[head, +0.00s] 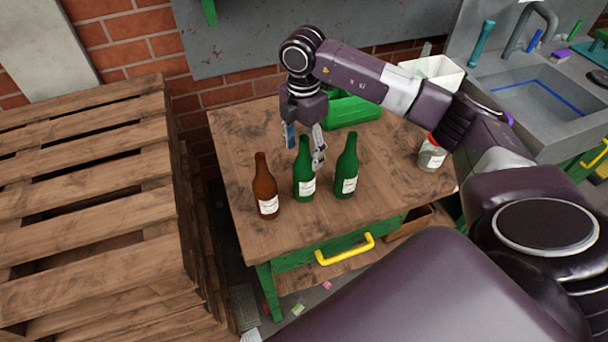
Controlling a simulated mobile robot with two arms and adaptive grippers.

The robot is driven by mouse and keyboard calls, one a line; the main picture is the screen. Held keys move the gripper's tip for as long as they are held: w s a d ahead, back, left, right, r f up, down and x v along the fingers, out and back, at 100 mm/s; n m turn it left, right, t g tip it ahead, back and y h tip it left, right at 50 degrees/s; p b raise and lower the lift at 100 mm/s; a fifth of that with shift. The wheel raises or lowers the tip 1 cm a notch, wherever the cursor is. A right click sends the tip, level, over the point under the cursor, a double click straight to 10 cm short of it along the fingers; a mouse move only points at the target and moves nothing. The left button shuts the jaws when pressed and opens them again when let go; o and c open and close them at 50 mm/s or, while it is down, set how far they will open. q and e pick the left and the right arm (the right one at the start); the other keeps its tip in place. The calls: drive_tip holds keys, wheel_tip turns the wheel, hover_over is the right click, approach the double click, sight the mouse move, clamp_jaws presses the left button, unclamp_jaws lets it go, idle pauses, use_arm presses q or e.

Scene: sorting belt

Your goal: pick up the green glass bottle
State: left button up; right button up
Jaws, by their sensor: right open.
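Two green glass bottles stand upright on a wooden table: a left one (303,176) and a right one (347,172). A brown bottle (265,188) stands to their left. All carry white labels. My right gripper (304,154) points down with its fingers spread and empty, one finger on each side of the left green bottle's neck as seen here. I cannot tell whether the fingers touch the bottle or are behind it. My left gripper is not in view.
A green crate (352,112) and a white container (434,72) are at the table's back. A jar (432,154) stands at the right, close to my arm. A sink (545,95) lies farther right. Wooden pallets (85,200) are stacked at the left.

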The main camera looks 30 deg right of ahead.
sight(304, 169)
drive_tip(key=shift+f, duration=1.55)
drive_tip(key=shift+c, duration=0.6)
clamp_jaws()
